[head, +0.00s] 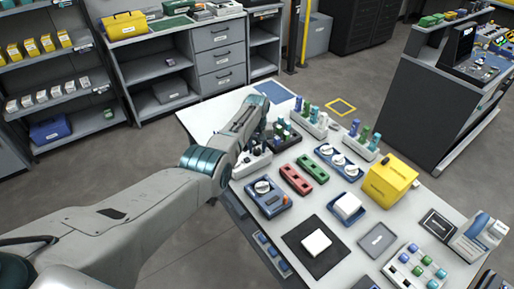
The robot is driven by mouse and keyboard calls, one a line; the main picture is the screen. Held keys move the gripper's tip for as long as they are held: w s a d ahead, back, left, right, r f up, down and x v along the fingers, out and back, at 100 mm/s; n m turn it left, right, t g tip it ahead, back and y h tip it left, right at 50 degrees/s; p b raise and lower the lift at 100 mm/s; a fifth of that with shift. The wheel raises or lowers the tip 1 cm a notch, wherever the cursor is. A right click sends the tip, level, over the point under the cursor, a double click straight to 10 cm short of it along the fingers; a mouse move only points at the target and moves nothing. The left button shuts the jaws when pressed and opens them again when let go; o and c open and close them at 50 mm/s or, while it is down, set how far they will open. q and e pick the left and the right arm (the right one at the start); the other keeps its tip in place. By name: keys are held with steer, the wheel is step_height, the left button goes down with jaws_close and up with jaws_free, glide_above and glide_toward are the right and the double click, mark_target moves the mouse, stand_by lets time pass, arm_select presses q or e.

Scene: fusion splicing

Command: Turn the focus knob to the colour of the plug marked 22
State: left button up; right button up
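My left arm reaches in from the left over the table. My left gripper (250,142) is near the back left of the table, partly hidden by its own wrist, above a pale block with dark pegs (255,162). Its fingers are too small to read. A blue unit with a round white knob (263,187) is in front of it, at the table's left edge. A blue panel with several white dials (338,160) lies farther right. I cannot tell which is the focus knob. Coloured plugs stand in pale racks at the back (310,120) and (365,140); no number is readable. My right gripper is not in view.
A red block (296,180), a green block (313,169), a blue-and-white box (347,206), a yellow box (391,179), a black mat (300,229) with a white block (316,243) and a tray of coloured knobs (404,278) crowd the white table. The back left corner is bare.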

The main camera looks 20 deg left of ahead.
mark_target(257, 150)
arm_select(q)
steer(key=shift+r, duration=0.1)
steer(key=shift+r, duration=0.25)
step_height(257, 150, up, 10)
steer(key=shift+b, duration=0.4)
stand_by(0.5)
